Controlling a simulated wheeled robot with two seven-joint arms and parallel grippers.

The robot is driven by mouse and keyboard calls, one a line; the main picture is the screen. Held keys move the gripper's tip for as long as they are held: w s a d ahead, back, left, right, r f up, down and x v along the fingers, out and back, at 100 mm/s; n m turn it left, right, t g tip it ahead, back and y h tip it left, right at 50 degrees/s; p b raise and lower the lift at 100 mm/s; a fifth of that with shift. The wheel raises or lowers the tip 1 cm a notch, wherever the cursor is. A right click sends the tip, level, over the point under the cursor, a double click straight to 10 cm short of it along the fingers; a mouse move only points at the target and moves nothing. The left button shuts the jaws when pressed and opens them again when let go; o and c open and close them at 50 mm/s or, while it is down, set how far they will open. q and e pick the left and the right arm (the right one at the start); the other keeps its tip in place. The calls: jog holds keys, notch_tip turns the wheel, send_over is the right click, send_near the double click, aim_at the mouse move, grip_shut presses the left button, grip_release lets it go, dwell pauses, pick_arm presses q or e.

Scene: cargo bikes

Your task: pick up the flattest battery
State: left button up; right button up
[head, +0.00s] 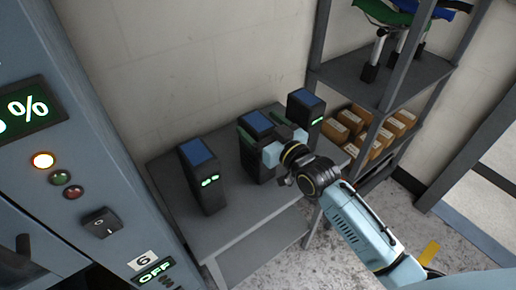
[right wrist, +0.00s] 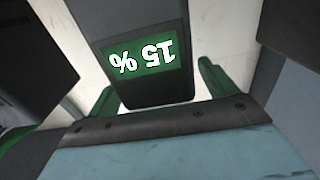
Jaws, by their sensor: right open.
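Three dark batteries with blue tops stand upright on a grey table (head: 232,238). The left battery (head: 203,180) shows green lights on its front. The middle battery (head: 250,160) is partly hidden by my right gripper (head: 264,140). The right battery (head: 307,108) stands farther back, with a small green light. My right gripper is open, its green fingers on either side of the middle battery. In the right wrist view, this battery's display (right wrist: 144,56) reads 15 %, upside down, between the fingers. Gaps show beside it, so contact is not seen. My left gripper is out of view.
A blue-grey cabinet (head: 85,150) with a % display, lamps, a switch and an OFF sign stands close at the left. A metal shelf (head: 345,75) at the right holds several brown boxes (head: 350,120) and bike parts. Bare floor lies at the lower right.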

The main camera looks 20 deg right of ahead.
jog(key=shift+x, duration=0.9)
jog(key=shift+c, duration=0.4)
grip_shut()
jog(key=shift+d+r, duration=0.1)
jog(key=shift+r, duration=0.15)
